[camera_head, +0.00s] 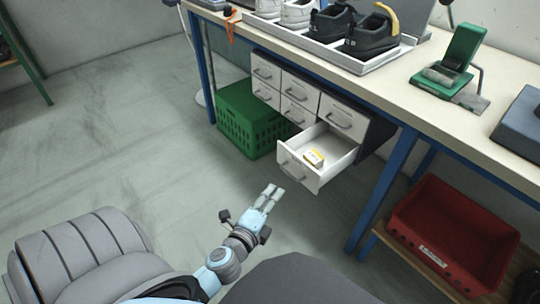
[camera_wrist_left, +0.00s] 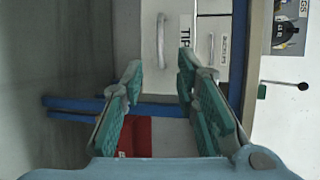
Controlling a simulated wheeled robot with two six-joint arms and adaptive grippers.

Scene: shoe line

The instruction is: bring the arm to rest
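My left gripper (camera_head: 272,193) hangs in free air over the grey floor, in front of and to the left of the open drawer (camera_head: 298,171). In the left wrist view its green-padded fingers (camera_wrist_left: 161,72) stand apart with nothing between them. The gripper is apart from the drawer. My right gripper does not show in either view.
The drawer cabinet (camera_head: 283,87) hangs under the workbench (camera_head: 390,85). A green crate (camera_head: 235,120) stands beside it. A red bin (camera_head: 440,228) sits on a low shelf at right. A shoe tray (camera_head: 385,61) and green clamp (camera_head: 460,50) are on the bench.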

